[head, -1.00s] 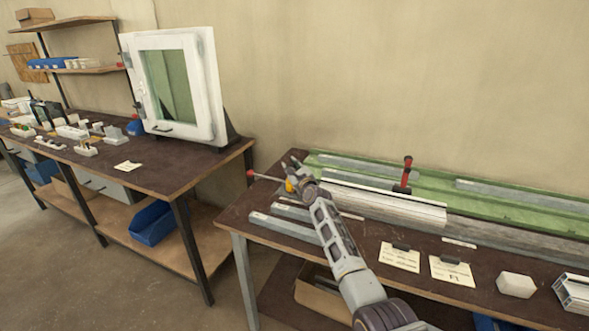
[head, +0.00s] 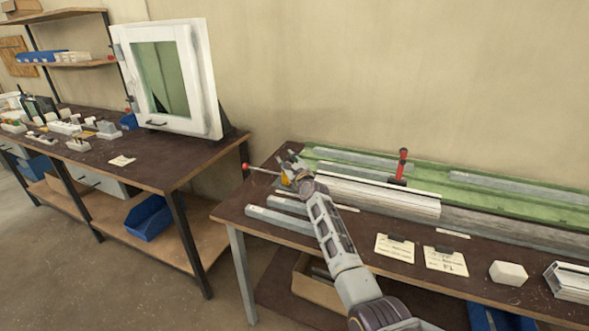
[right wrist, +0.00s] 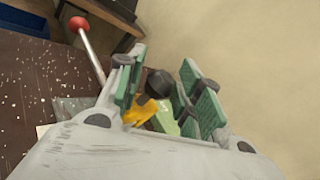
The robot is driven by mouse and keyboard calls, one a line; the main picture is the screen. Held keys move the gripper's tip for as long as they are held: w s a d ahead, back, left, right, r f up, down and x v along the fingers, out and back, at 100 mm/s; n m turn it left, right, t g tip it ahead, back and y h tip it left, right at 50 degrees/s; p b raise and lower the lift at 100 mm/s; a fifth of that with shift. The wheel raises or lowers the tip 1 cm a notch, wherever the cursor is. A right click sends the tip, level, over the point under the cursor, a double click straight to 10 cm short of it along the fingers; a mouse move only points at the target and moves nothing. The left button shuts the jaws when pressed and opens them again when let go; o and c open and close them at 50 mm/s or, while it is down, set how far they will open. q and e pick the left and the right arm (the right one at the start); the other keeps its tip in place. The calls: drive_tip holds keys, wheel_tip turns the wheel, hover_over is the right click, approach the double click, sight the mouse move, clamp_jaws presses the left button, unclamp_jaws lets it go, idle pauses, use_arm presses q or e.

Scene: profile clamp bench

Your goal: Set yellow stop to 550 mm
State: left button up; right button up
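The yellow stop (head: 285,181) is at the left end of the green profile bed (head: 330,154), mostly hidden by my right gripper (head: 294,168) in the head view. In the right wrist view the yellow stop (right wrist: 140,111) shows low between the fingers, beside a black knob (right wrist: 158,83). My right gripper (right wrist: 163,88) is open there, its green-padded fingers on either side of the knob with gaps visible. I cannot tell whether either finger touches it. No scale reading is legible. My left gripper is not in view.
A rod with a red ball (head: 246,167) sticks out left of the gripper. A light profile (head: 385,198) lies along the bed, with a red-handled clamp (head: 402,164) behind it. Grey bars (head: 280,219), paper cards (head: 394,248) and a white block (head: 508,273) lie in front.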

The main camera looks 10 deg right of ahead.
drive_tip(key=s+d, duration=0.1)
drive_tip(key=s, duration=0.5)
drive_tip(key=shift+d, duration=0.2)
drive_tip(key=shift+s, duration=0.1)
idle(0.6)
use_arm(q)
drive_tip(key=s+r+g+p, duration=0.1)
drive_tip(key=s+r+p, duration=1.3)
drive_tip(key=p, duration=0.7)
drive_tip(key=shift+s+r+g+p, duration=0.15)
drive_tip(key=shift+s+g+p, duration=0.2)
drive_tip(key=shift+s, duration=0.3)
use_arm(e)
wheel_tip(320, 180, up, 22)
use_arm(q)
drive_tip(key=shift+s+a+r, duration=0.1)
